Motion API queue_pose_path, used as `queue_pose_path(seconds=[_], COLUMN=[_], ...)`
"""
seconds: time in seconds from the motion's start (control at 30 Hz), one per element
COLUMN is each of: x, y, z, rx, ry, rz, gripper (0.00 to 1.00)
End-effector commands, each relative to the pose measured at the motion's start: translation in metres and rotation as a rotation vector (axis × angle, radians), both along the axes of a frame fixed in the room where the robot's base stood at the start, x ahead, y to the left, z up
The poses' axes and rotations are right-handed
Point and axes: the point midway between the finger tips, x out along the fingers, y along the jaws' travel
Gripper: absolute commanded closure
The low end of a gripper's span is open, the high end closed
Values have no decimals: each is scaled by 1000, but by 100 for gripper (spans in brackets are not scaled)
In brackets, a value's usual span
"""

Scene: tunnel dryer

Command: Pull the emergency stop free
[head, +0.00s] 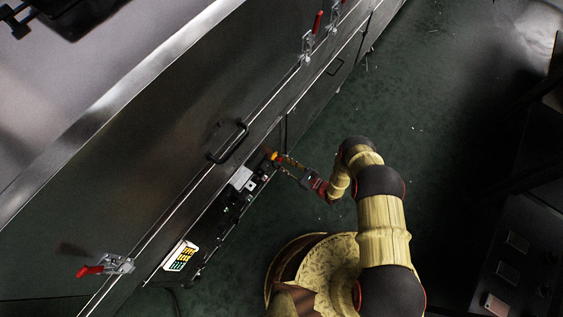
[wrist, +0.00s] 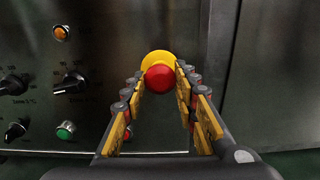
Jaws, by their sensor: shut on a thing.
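The emergency stop (wrist: 160,78) is a round red button on a yellow collar, on the steel control panel (wrist: 84,62). In the wrist view it sits between the fingertips of my gripper (wrist: 159,82). The pads are shut on the red button from left and right. In the head view the yellow of the emergency stop (head: 273,156) shows small at the tip of my gripper (head: 281,160), at the right end of the panel. The head view is too small to show the red button clearly.
Left of the button are black knobs (wrist: 70,85), an orange lamp (wrist: 61,33) and a green button (wrist: 65,130). A black door handle (head: 228,143) and red-handled clamps (head: 90,270) stick out. The green floor is mostly clear.

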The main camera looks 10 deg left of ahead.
Motion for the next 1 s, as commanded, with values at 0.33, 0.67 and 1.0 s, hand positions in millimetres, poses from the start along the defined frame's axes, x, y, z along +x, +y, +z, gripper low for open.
queue_pose_path(seconds=[0.33, 0.67, 1.0], x=[-1, -1, -6], y=[-1, -1, -18], z=[-1, -1, 0], rx=[1, 0, 0], ry=[4, 2, 3], rz=[-4, -3, -6], gripper=[61, 51, 51])
